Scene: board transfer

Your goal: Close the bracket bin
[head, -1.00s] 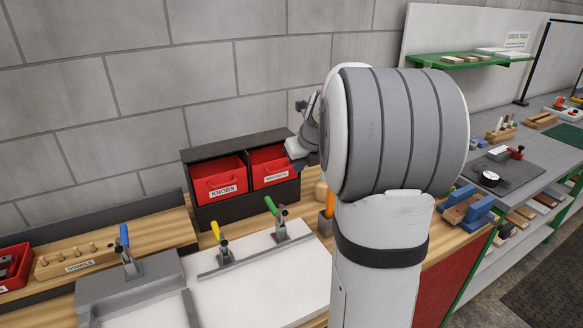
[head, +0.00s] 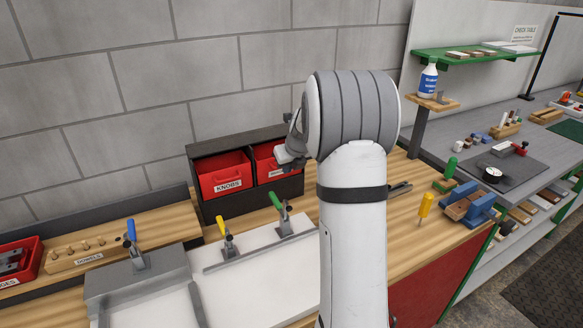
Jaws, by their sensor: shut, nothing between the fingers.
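The red bracket bin (head: 265,165) sits in the right compartment of a dark two-bay rack (head: 249,204), beside the red knobs bin (head: 224,180). Its label is mostly covered by my gripper (head: 284,158) in the head view. My gripper is shut and empty, at the front right part of the bracket bin. I cannot tell whether it touches the bin. How far the bin stands out of its bay is also hard to see, as my gripper and arm cover its right side.
White fixture plates with toggle clamps (head: 283,223) lie in front of the rack. A dowel block (head: 82,255) is at left. A yellow-handled tool (head: 425,205) and a blue vise (head: 470,205) stand at right. A bottle (head: 428,78) is on a small shelf.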

